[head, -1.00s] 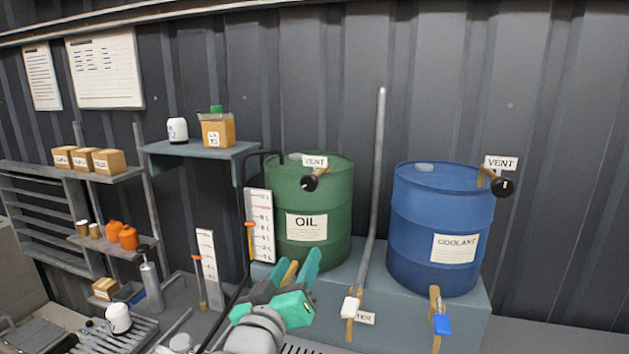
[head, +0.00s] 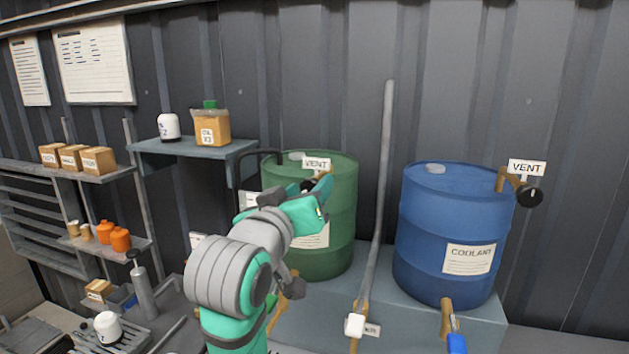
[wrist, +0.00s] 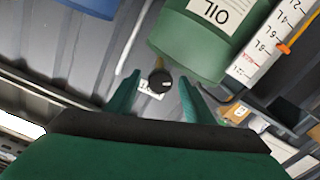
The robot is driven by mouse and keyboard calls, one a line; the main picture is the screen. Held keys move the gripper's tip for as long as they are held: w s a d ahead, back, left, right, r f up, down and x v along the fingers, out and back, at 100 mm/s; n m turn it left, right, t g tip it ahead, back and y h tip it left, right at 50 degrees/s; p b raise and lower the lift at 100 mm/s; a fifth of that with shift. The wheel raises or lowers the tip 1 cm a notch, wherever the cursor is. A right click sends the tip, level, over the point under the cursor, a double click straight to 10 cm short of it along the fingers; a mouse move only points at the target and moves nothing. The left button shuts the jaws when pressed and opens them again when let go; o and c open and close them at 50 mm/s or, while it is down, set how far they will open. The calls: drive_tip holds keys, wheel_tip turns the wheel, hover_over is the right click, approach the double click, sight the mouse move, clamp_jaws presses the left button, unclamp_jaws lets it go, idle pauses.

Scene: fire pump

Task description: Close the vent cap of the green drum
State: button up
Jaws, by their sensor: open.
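The green drum (head: 338,232) stands on a grey-blue plinth. Its vent cap (head: 308,186) is a black knob under a white VENT sign (head: 316,163), at the drum's upper front. My gripper (head: 319,199) is in front of the drum and partly hides the cap and the OIL label. In the wrist view, which shows the drum upside down, the cap (wrist: 159,84) with its short white mark appears between my two open green fingers (wrist: 159,95). The fingers look apart from the cap, and nothing is held.
A blue coolant drum (head: 447,235) with its own black vent knob (head: 529,196) stands to the right. A grey upright pipe (head: 383,190) runs between the drums. A shelf (head: 190,147) with a bottle and a jug is on the left. A level gauge (wrist: 264,45) is beside the green drum.

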sight(316, 177)
drive_tip(key=shift+x, duration=2.5)
drive_tip(key=c, duration=1)
